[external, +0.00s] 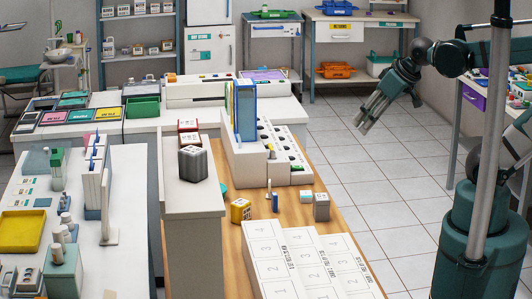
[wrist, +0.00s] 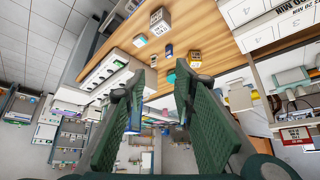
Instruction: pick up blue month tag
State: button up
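Several small pieces lie on the wooden counter. A small dark blue upright piece (external: 275,202) looks like the blue month tag; it also shows in the wrist view (wrist: 168,50). Its writing is too small to read. A flat teal-and-white block (external: 306,197) lies to its right, also in the wrist view (wrist: 140,40). My gripper (external: 369,119) hangs in the air to the right of the counter, well above and apart from these pieces. In the wrist view its two fingers (wrist: 163,78) are spread with nothing held between them.
A grey cube (external: 322,207) and a yellow cube (external: 241,210) stand near the small pieces. White numbered boxes (external: 300,262) fill the counter's front. A white stepped rack (external: 262,165) with blue folders (external: 243,110) stands behind. The tiled floor (external: 385,175) to the right is clear.

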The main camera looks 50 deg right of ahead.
jog(key=shift+w, duration=0.1)
jog(key=m+g+h+p, duration=0.1)
jog(key=m+g+p, duration=0.1)
jog(key=m+g, duration=0.5)
send_over(274, 194)
jog(key=s, duration=0.1)
jog(key=shift+m+t, duration=0.6)
jog(key=shift+m, duration=0.1)
jog(key=f, duration=2.2)
jog(key=shift+s+a+f, duration=0.2)
jog(key=shift+a+f, duration=0.05)
jog(key=shift+a, duration=0.05)
jog(key=shift+w+a+f, duration=0.1)
jog(key=shift+w+f, duration=0.15)
jog(key=shift+f, duration=0.55)
jog(key=shift+w+f, duration=0.15)
jog(key=shift+f, duration=1.1)
